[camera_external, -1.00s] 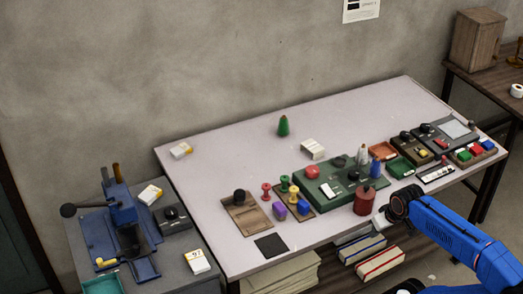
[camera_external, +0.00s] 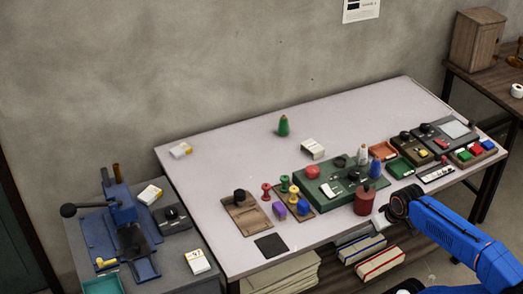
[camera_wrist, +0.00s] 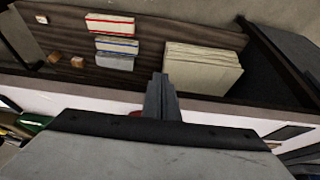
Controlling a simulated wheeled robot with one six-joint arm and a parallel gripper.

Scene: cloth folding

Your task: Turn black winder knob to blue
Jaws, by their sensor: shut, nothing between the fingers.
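Several black knobs show in the external view, and I cannot tell for sure which is the winder knob. One black knob (camera_external: 240,196) stands on a brown wooden board (camera_external: 252,223) at the table's front left. Another black knob (camera_external: 171,213) sits on a dark box on the grey side cabinet. A green box (camera_external: 316,195) with a red dome, a white label and dark knobs is in the middle. In the wrist view my gripper's fingers (camera_wrist: 161,95) are together and empty.
A dark red can (camera_external: 365,200), blue bottle (camera_external: 376,168) and coloured spools crowd the front. Trays and button boxes fill the right end. A blue press (camera_external: 120,215) stands on the cabinet. The table's back is mostly clear. Books (camera_wrist: 110,22) lie on the shelf below.

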